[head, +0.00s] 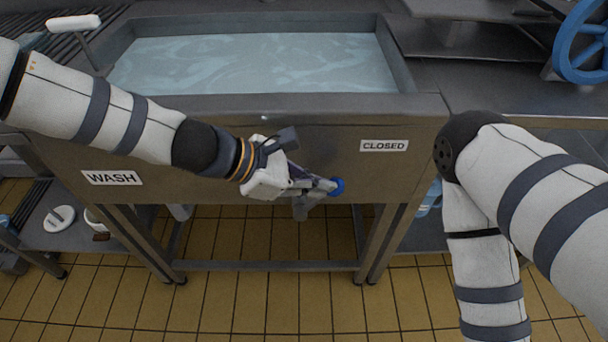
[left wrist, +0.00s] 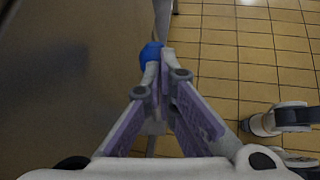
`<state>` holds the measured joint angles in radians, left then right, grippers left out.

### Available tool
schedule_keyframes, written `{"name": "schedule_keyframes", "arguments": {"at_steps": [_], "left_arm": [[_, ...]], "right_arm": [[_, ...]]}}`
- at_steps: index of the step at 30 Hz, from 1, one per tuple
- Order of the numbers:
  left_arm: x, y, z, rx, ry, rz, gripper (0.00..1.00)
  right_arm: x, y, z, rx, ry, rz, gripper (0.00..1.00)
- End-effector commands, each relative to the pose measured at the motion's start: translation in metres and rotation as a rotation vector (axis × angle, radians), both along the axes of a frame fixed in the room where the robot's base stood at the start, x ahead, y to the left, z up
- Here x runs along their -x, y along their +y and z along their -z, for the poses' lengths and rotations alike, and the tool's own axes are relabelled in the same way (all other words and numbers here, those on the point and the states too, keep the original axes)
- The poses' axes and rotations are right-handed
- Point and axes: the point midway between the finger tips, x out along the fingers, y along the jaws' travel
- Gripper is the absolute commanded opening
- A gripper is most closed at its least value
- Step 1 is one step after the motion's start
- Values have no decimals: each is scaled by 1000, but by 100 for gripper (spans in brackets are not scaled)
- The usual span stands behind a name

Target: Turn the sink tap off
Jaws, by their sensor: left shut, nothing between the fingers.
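The steel sink (head: 250,108) holds water and fills the middle of the head view. A blue knob (head: 338,187), which looks like the tap's handle end, shows low at the sink's front, below a CLOSED label (head: 384,146). My left gripper (head: 326,185) is shut and empty, its fingertips right at the knob. In the left wrist view the knob (left wrist: 151,54) lies just beyond the shut fingertips; I cannot tell if they touch. The rest of the tap is mostly hidden behind the gripper. My right arm is at the right; its gripper is out of view.
A WASH label (head: 112,178) is on the front's left side. Steel legs and a lower bar (head: 265,266) stand under the sink on the tiled floor (head: 240,310). A blue wheel (head: 583,42) is at the top right. A low shelf (head: 65,235) is at the left.

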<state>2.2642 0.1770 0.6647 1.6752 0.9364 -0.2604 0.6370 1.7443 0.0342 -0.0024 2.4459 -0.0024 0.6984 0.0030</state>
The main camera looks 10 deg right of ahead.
Motion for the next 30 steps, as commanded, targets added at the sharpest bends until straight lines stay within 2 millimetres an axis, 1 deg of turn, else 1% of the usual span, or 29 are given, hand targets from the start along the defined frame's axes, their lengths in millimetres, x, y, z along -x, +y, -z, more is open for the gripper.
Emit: {"name": "schedule_keyframes", "arguments": {"at_steps": [1,6,12,27,30], "left_arm": [[0,-4,-2,-24,-9,3,0],[1,-10,3,-17,-2,0,0],[2,-14,6,-15,-1,0,0],[3,-16,7,-13,2,2,0],[4,-15,3,-13,0,1,0]], "right_arm": [[-3,0,-3,0,-8,0,78],[-5,0,-6,0,-17,0,78],[-7,0,-8,0,-22,1,78],[-7,0,-8,0,-22,1,78],[-9,0,-10,0,-29,1,78]]}}
